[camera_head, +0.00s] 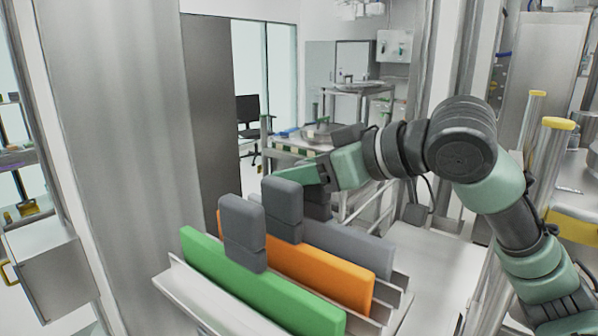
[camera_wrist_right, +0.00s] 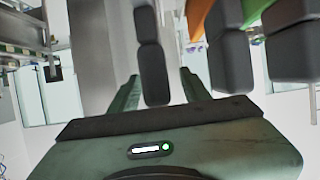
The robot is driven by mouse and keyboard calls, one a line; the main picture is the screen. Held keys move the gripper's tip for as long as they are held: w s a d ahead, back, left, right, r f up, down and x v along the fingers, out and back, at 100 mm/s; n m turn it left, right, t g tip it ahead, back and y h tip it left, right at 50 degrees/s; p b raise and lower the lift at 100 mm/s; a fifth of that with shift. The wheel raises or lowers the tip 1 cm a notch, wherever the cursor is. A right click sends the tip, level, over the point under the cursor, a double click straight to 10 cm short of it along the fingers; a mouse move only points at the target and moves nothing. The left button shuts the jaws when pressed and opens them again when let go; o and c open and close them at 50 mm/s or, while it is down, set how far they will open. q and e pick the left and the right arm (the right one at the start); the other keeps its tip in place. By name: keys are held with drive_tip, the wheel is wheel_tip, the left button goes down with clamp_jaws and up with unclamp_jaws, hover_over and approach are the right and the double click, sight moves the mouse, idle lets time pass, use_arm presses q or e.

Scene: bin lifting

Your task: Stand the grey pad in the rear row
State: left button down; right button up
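The grey pad (camera_head: 345,247) stands on edge at the back of a metal rack (camera_head: 195,297), behind an orange pad and a green pad. Its dark block handle (camera_head: 319,207) is partly hidden behind the orange pad's handle. My right gripper (camera_head: 308,175) reaches in from the right at the top of this handle. In the right wrist view the handle (camera_wrist_right: 152,72) lies between the two fingers of my right gripper (camera_wrist_right: 158,85), with a gap visible on its right side. Whether the left finger touches is unclear. My left gripper is not in view.
The orange pad (camera_head: 325,272) and green pad (camera_head: 255,285) stand close in front, with tall dark handles (camera_head: 283,210) (camera_head: 243,232) near my right gripper. Yellow-topped posts (camera_head: 557,124) stand at the right. A steel panel (camera_head: 125,130) rises at the left.

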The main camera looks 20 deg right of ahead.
drive_tip(key=shift+f, duration=0.1)
drive_tip(key=shift+s+d, duration=0.15)
drive_tip(key=b+v, duration=0.1)
drive_tip(key=v, duration=0.5)
drive_tip(key=shift+s+d+r+b, duration=0.15)
drive_tip(key=shift+r+b, duration=0.1)
drive_tip(key=shift+b, duration=0.1)
drive_tip(key=shift+s+d+r, duration=0.2)
drive_tip(key=shift+s, duration=0.15)
